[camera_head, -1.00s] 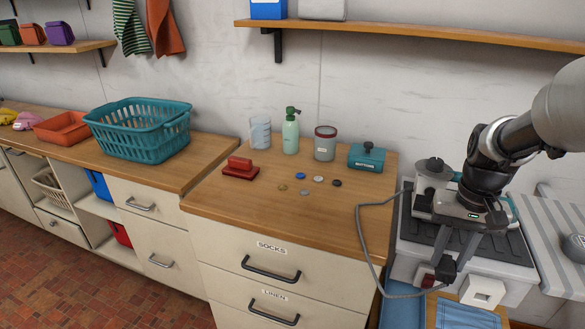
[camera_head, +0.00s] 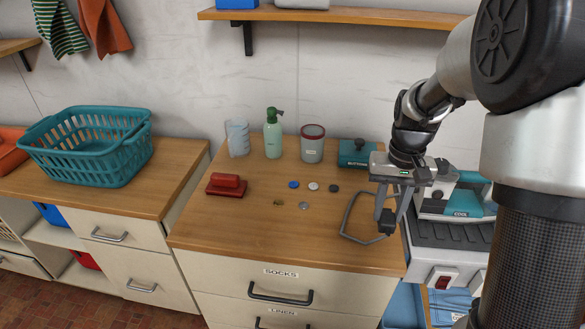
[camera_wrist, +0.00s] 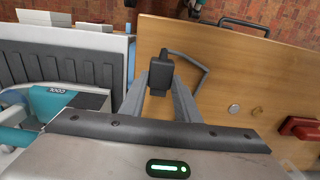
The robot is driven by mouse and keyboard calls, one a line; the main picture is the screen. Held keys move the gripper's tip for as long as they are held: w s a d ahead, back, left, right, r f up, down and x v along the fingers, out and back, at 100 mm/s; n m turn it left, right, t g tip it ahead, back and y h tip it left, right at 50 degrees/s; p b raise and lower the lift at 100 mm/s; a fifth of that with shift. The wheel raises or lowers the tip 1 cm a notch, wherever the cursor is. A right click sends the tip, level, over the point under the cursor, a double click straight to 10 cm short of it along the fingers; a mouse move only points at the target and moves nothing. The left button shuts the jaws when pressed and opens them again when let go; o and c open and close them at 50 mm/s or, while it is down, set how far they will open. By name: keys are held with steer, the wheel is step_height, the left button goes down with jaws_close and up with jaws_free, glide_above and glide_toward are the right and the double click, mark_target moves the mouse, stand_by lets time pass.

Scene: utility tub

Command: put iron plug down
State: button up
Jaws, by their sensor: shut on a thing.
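The iron plug (camera_wrist: 161,75) is a black block on a grey cord. My gripper (camera_head: 385,212) is shut on it, and the plug (camera_head: 387,222) hangs between the fingertips over the right front part of the wooden counter (camera_head: 230,222). The cord (camera_head: 347,222) loops to the left of the plug over the counter. I cannot tell whether the plug touches the wood. The teal and white iron (camera_head: 467,203), marked COOL, stands on a dark ribbed rest (camera_head: 450,236) to the right, partly behind my arm.
Several buttons (camera_head: 314,186) lie mid-counter. A red brush-like block (camera_head: 226,184) is at the left. A glass (camera_head: 237,138), green pump bottle (camera_head: 273,134), lidded jar (camera_head: 312,148) and teal BUTTONS box (camera_head: 356,153) stand at the back. The counter's front left is clear.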

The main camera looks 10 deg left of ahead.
mark_target(385, 211)
steer(key=r+p, duration=0.1)
steer(key=p, duration=0.1)
steer(key=w+r+p, duration=0.1)
steer(key=r+p, duration=0.3)
steer(key=p, duration=0.1)
steer(key=shift+w+a, duration=0.2)
steer(key=shift+a, duration=0.1)
steer(key=p, duration=0.3)
steer(key=shift+w+d+r, duration=0.1)
steer(key=shift+w+r, duration=0.05)
steer(key=shift+r, duration=0.25)
steer(key=shift+f, duration=0.1)
step_height(385, 211, down, 10)
steer(key=shift+p, duration=0.3)
steer(key=shift+f, duration=0.1)
steer(key=shift+f+b, duration=0.2)
steer(key=shift+b, duration=0.1)
steer(key=o, duration=1)
steer(key=shift+r, duration=0.15)
steer(key=shift+o, duration=0.2)
steer(key=shift+r, duration=0.1)
